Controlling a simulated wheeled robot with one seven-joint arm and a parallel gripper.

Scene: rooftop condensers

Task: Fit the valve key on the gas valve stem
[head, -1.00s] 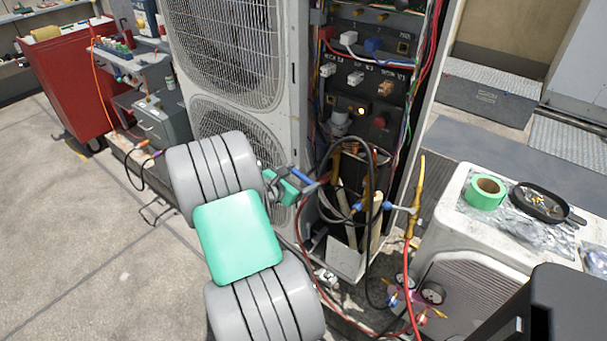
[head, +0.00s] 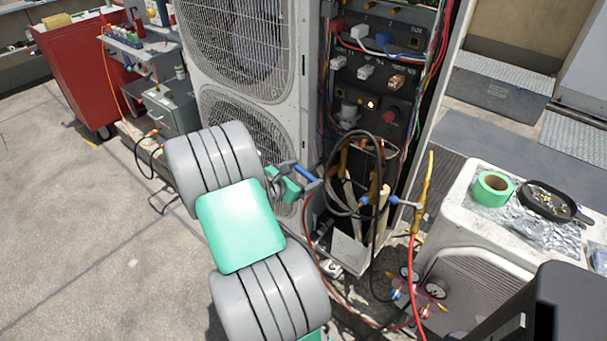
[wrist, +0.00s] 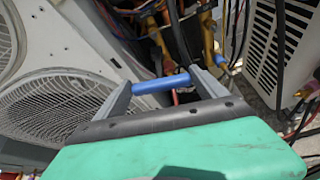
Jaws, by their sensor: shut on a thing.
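My gripper (head: 297,182) is shut on a blue bar (wrist: 162,84), which appears to be the valve key. The bar lies crosswise between the two grey fingers in the wrist view, and it shows in the head view (head: 304,174). The gripper is in front of the open condenser unit, left of its lower pipes, and the bar looks apart from them. Brass pipes with blue fittings (head: 392,200) stand at the bottom of the opening. A blue fitting (wrist: 220,60) shows beyond the right finger in the wrist view. I cannot tell which part is the gas valve stem.
A dark looped cable (head: 333,180) hangs near the pipes. A red hose (head: 413,262) and a gauge set (head: 418,288) are low at right. A white unit (head: 455,232) carries green tape (head: 493,188) and a black pan (head: 547,200).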

